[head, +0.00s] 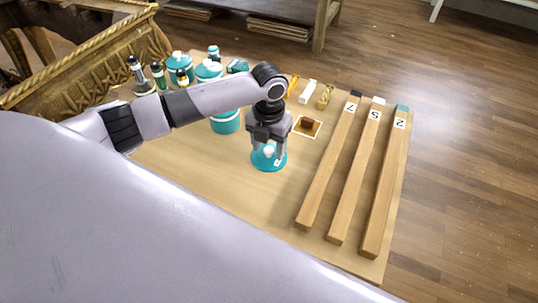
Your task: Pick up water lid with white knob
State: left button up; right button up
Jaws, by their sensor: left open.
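The lid (269,163) is a round teal disc with a white knob (268,150). It lies on the wooden tabletop near the middle of the head view. My left gripper (268,154) points down right over it, with its open fingers on either side of the knob. I cannot tell whether the fingers touch the knob. My right gripper is not in view.
Several teal canisters (226,122) and bottles stand behind my left arm. Three wooden bars (352,180) with number labels lie on the right of the tabletop (200,166). A brown item on a small card (307,124) lies just beyond the gripper. A gilt frame (90,65) borders the left.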

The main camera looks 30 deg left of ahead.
pick_arm(q)
jog(key=shift+r, duration=0.1)
grip_shut()
